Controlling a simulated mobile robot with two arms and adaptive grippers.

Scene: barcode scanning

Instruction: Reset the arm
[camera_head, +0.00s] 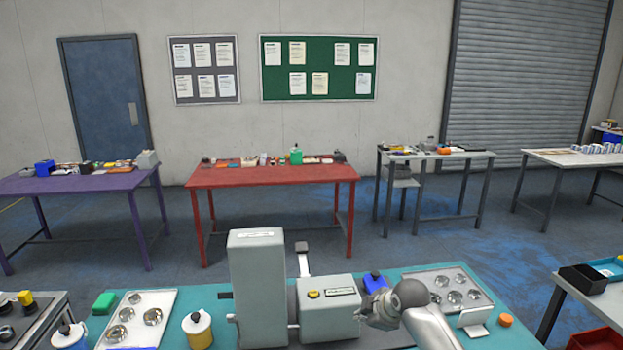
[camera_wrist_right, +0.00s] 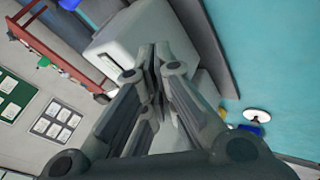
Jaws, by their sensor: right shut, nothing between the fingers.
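My right arm comes in from the lower right in the head view, and its gripper (camera_head: 374,306) is beside the right end of a low grey box (camera_head: 328,312) with a yellow button and a small display. I cannot tell whether they touch. In the right wrist view the fingers (camera_wrist_right: 154,55) are together with nothing between them, and the pale grey machine is just beyond. A taller grey block (camera_head: 257,285) stands left of the low box. A blue object (camera_head: 373,281) sits just behind the gripper. My left gripper is not seen.
The teal table (camera_head: 222,290) also holds a white tray with metal bowls (camera_head: 138,312) at left, another bowl tray (camera_head: 444,283) at right, a white-and-yellow container (camera_head: 197,330), a green block (camera_head: 104,303) and an orange piece (camera_head: 505,320). Open floor (camera_head: 430,235) lies beyond.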

